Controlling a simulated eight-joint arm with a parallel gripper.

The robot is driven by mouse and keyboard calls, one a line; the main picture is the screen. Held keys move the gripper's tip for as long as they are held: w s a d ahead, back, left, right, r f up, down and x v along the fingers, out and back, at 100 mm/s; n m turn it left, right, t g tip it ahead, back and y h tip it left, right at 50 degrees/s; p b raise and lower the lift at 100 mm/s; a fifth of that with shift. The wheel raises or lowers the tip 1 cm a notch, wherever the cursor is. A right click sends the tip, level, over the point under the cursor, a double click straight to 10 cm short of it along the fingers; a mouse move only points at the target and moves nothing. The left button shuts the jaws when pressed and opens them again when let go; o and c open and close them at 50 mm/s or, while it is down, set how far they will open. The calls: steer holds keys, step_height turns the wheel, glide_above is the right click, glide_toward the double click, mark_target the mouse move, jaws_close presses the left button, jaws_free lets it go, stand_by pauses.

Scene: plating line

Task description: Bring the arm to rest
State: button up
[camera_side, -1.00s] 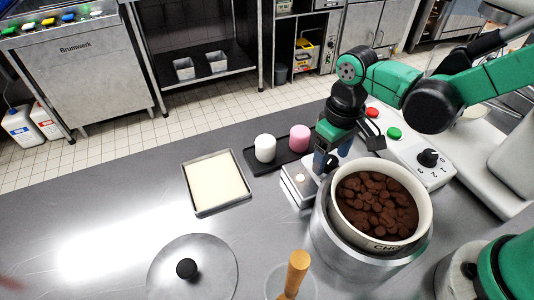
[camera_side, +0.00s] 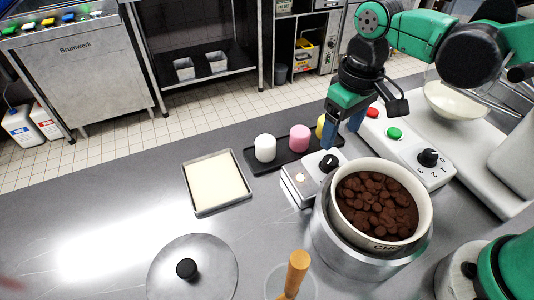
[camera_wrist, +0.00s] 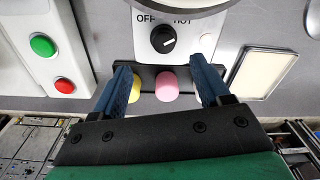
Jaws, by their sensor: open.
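My gripper (camera_side: 343,125) hangs in the air above the right end of the black tray and the hot plate's knob. Its two blue fingers stand apart with nothing between them, and they also show spread in the wrist view (camera_wrist: 168,88). The hot plate (camera_side: 293,178) carries a black knob (camera_side: 329,163), which in the wrist view (camera_wrist: 163,40) has OFF and HOT marks beside it. The pot of brown chocolate pieces (camera_side: 375,203) sits on the hot plate, clear of the gripper.
A black tray (camera_side: 281,169) holds white (camera_side: 265,148), pink (camera_side: 299,138) and yellow (camera_side: 321,127) pieces. A cream-filled square pan (camera_side: 217,182), a round lid (camera_side: 192,269) and a wooden handle (camera_side: 296,272) lie nearby. A panel with green button (camera_side: 394,134) stands right. The left counter is clear.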

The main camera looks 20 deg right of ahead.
steer(key=s+d+r+m+t, duration=0.2)
steer(key=d+r+t, duration=0.2)
steer(key=d+t, duration=0.2)
steer(key=shift+s+d+m+t, duration=0.3)
steer(key=shift+s+d+t, duration=0.1)
steer(key=shift+d, duration=0.9)
